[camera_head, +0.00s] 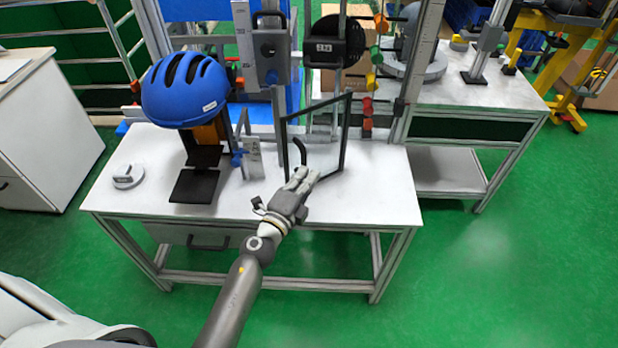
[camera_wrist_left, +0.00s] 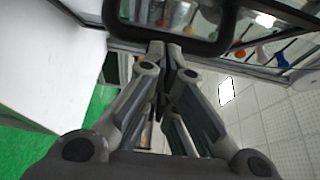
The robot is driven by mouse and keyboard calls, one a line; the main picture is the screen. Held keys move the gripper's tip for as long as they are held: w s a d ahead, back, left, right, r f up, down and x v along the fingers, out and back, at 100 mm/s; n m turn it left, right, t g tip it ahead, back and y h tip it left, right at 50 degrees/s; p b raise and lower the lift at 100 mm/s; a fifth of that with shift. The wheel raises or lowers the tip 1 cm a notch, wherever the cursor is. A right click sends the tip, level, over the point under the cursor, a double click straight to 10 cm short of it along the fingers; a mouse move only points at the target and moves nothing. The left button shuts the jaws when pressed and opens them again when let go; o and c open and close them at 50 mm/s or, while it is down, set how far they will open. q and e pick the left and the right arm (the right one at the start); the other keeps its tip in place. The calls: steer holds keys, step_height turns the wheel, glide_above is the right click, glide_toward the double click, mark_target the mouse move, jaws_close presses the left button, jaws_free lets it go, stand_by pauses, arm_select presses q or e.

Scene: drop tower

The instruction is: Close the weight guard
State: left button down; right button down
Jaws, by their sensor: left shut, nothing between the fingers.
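The weight guard (camera_head: 346,135) is a clear panel in a thin black frame. It stands upright on the white bench in front of the drop tower, turned at an angle. A curved black handle (camera_head: 300,151) shows on its near side. My left gripper (camera_head: 308,175) is shut and empty, low in front of the panel, close to the handle. In the left wrist view the shut fingertips (camera_wrist_left: 167,47) overlap the lower bar of a dark loop, seemingly the handle (camera_wrist_left: 214,46); I cannot tell whether they touch. My right gripper is not in view.
A blue helmet (camera_head: 185,88) sits on a stand at the left of the white bench (camera_head: 375,200). A small grey disc (camera_head: 128,176) lies at its left end. Coloured knobs (camera_head: 367,107) line the tower's right post. The bench's front right part is clear.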

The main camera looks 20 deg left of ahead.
arm_select(q)
steer(key=w+a+m+g+h+b, duration=0.3)
steer(key=w+a+m+h+b, duration=0.2)
steer(key=a, duration=0.5)
steer(key=shift+w+h+b, duration=0.45)
steer(key=shift+w+h, duration=0.35)
steer(key=shift+h, duration=0.6)
steer(key=shift+s, duration=0.1)
